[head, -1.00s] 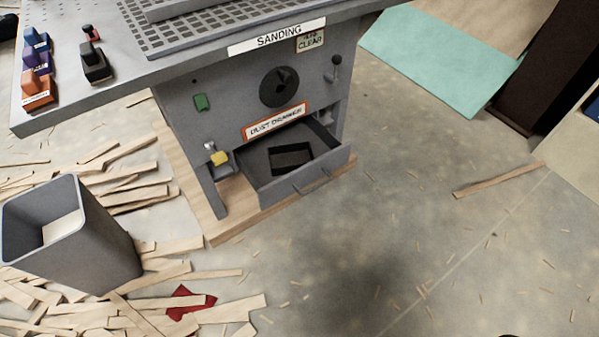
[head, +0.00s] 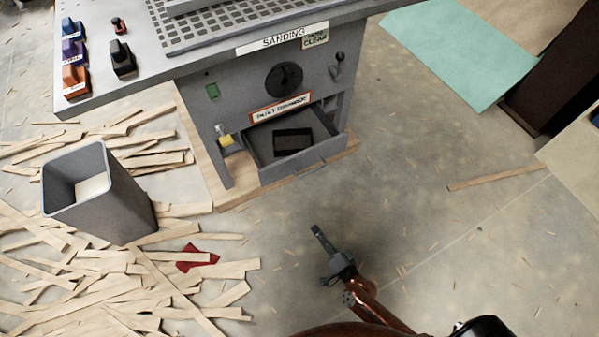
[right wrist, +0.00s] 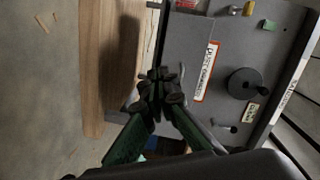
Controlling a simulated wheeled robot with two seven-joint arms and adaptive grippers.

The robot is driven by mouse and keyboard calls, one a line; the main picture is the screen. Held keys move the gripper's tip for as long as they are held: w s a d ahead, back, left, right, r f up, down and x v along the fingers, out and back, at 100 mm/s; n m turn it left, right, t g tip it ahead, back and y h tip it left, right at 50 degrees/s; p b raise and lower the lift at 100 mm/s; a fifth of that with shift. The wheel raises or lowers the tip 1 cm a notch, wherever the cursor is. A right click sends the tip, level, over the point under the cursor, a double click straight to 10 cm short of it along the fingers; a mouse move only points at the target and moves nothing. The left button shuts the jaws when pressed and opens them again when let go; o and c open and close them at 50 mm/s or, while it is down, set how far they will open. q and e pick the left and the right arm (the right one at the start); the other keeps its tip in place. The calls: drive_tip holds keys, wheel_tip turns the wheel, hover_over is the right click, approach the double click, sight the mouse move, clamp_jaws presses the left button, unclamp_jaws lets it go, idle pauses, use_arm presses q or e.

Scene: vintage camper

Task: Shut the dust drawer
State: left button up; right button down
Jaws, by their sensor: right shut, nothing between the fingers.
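The grey dust drawer (head: 330,150) stands pulled out of the sanding bench (head: 225,112) in the head view, below the orange-edged dust drawer label (head: 280,107). A dark rectangle (head: 293,142) shows inside it. My right gripper (head: 317,231) is shut and empty, in front of the drawer and apart from it in the head view. In the right wrist view the closed fingertips (right wrist: 160,76) lie across the drawer area, and the label (right wrist: 205,72) shows beside them. The gripper hides much of the drawer there. My left gripper is not in view.
A grey bin (head: 115,200) stands left of the bench among many scattered wood strips (head: 60,260). A red cloth (head: 197,258) lies there too. A yellow padlock-like piece (head: 226,140) sits left of the drawer. The floor (head: 420,200) to the right is mostly clear.

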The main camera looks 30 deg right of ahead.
drive_tip(key=w+r+m+t+h+p, duration=0.1)
drive_tip(key=w+r+m+t+p, duration=0.15)
drive_tip(key=w+r+m, duration=0.55)
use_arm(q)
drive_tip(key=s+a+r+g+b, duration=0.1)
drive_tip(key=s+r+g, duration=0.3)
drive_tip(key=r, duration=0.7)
use_arm(e)
drive_tip(key=n, duration=0.2)
approach(283, 163)
drive_tip(key=shift+g, duration=0.45)
drive_tip(key=w, duration=0.2)
drive_tip(key=w+b, duration=0.1)
drive_tip(key=w, duration=0.3)
drive_tip(key=shift+a+r+b, duration=0.3)
drive_tip(key=shift+a+b, duration=0.05)
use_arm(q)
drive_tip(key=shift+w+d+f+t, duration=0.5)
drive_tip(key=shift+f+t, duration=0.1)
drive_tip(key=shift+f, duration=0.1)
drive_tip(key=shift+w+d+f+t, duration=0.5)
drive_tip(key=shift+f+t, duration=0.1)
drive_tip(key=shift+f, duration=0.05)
use_arm(e)
drive_tip(key=shift+w+r, duration=0.15)
drive_tip(key=shift+w, duration=0.25)
drive_tip(key=shift+w, duration=0.1)
